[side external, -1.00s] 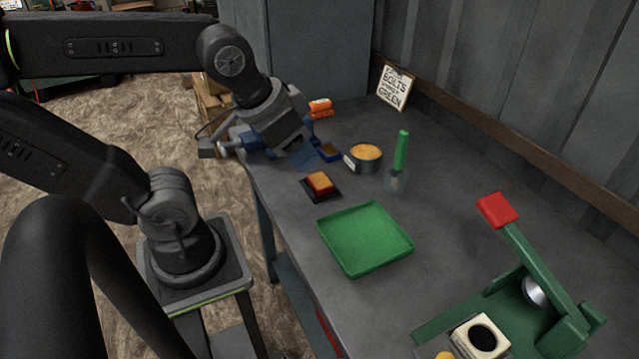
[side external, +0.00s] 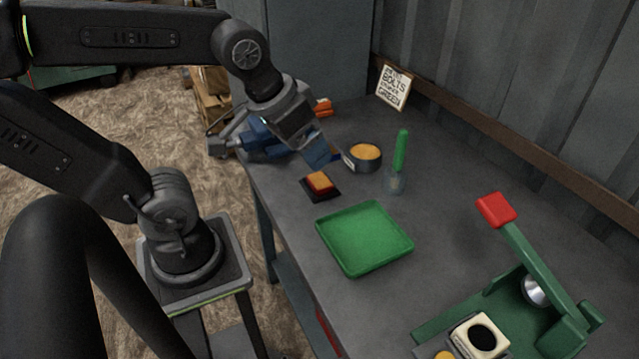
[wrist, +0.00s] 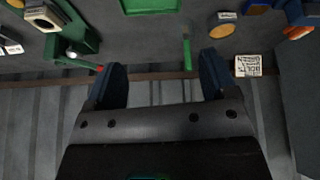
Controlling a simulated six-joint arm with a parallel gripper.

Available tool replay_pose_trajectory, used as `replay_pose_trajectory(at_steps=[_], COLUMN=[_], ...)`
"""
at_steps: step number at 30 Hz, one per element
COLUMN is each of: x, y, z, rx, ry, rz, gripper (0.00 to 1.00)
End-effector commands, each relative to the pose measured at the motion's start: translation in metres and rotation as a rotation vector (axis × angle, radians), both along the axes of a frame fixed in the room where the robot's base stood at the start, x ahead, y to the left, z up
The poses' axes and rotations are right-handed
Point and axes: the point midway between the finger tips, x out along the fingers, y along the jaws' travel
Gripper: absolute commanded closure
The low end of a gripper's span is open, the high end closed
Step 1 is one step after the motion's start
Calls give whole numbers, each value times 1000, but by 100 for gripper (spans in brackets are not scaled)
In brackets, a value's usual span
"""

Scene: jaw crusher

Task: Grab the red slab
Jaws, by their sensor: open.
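A red pad (side external: 497,209) tops the lever of the green crusher (side external: 545,300).
A green tray (side external: 364,270) lies in front of the block. A round tin (side external: 364,155) and a green-handled tool (side external: 401,152) stand right of my gripper. Orange pieces (side external: 323,107) and a sign (side external: 393,86) are at the back. The table's right middle is clear.

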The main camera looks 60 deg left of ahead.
Motion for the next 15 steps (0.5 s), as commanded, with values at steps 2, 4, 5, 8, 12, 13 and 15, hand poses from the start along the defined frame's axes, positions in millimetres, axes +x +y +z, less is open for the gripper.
replay_pose_trajectory(at_steps=[2, 4, 5, 8, 12, 13, 15], x=[18, 36, 44, 68, 93, 97, 103], y=[14, 30, 38, 66, 108, 116, 133], z=[-5, -11, -15, -30, -57, -63, -76], rx=[-45, -95, -117, -185, -263, -275, -300], ry=[54, 105, 127, 196, 276, 289, 316], rz=[148, 315, 392, 651, 993, 1056, 1187], gripper=[21, 21, 21, 21, 21, 21, 21])
